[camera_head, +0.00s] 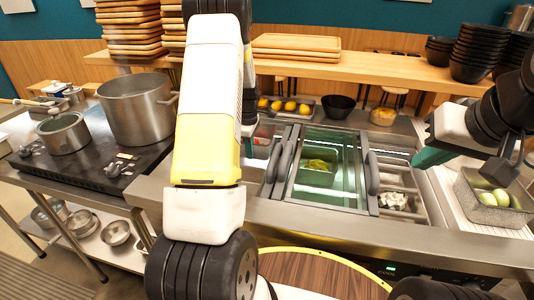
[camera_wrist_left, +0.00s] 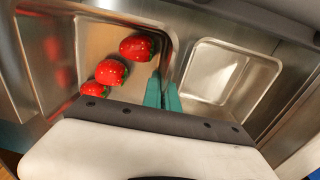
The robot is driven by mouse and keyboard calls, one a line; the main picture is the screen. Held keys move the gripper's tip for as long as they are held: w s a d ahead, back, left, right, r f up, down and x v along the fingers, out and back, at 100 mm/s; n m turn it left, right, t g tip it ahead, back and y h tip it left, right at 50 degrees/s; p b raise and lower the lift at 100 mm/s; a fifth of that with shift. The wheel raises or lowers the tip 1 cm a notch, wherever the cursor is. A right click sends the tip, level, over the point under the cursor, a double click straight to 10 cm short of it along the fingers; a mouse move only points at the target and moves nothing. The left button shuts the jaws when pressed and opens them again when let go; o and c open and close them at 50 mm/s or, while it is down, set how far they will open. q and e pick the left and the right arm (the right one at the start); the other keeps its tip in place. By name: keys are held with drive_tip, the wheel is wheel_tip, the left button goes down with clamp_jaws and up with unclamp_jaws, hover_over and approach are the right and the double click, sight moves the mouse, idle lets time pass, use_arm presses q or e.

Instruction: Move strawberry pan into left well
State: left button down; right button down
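In the left wrist view, several red strawberries (camera_wrist_left: 112,72) lie in a metal strawberry pan (camera_wrist_left: 92,38). The teal fingers of my left gripper (camera_wrist_left: 166,92) are close together at the pan's right wall and appear to pinch its rim. An empty metal compartment (camera_wrist_left: 228,72) is to the right of the fingers. My right gripper (camera_head: 432,154) is at the right of the counter, with teal finger parts showing. Its opening is unclear.
A glass-covered middle section (camera_head: 330,165) holds a pan with green slices. A metal pan (camera_head: 490,214) with green pieces stands at the right. A large pot (camera_head: 137,110) and a smaller pot (camera_head: 64,134) are on the stove. Black bowls (camera_head: 474,55) are stacked on the shelf.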

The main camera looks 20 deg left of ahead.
use_arm(q)
wheel_tip(320, 180, down, 8)
drive_tip(key=shift+r, duration=0.2)
drive_tip(key=shift+f, duration=0.1)
drive_tip(key=c, duration=1.7)
unclamp_jaws()
